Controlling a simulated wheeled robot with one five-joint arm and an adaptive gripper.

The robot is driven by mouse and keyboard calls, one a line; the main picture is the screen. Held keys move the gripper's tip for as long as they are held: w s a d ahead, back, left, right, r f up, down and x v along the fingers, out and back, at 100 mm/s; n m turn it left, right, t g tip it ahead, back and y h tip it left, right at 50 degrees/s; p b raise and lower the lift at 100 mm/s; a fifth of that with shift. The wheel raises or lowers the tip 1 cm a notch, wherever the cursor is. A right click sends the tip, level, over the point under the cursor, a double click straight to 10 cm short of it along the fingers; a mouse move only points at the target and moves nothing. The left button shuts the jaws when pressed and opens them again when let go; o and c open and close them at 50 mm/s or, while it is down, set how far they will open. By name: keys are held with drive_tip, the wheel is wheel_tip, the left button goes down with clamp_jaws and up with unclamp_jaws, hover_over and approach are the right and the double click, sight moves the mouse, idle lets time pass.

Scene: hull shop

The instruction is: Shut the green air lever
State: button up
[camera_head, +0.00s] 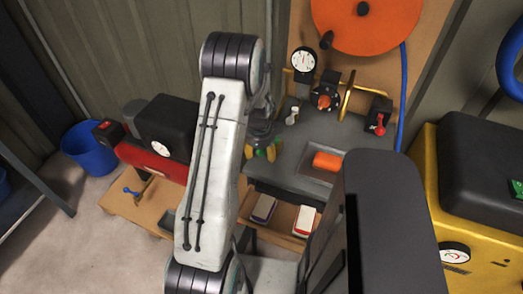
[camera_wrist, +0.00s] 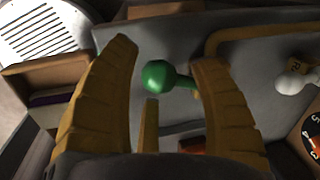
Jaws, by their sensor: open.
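The green air lever has a round green knob (camera_wrist: 160,75) on a short green stem, seen in the wrist view over the grey bench top. My gripper (camera_wrist: 165,52) is open, with one yellow finger on each side of the knob. I see a gap between the knob and each finger, and cannot tell whether anything touches. In the head view my gripper (camera_head: 263,153) is small and partly hidden by my arm. A bit of green (camera_head: 279,144) shows beside it there.
A brass pipe (camera_wrist: 250,34) and a white knob (camera_wrist: 290,83) stand near the right finger. On the bench (camera_head: 344,137) are an orange block (camera_head: 327,161) in a tray and a red lever (camera_head: 380,124). A yellow machine (camera_head: 432,165) stands at the right.

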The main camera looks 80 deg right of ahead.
drive_tip(key=shift+f, duration=0.2)
clamp_jaws()
idle(0.6)
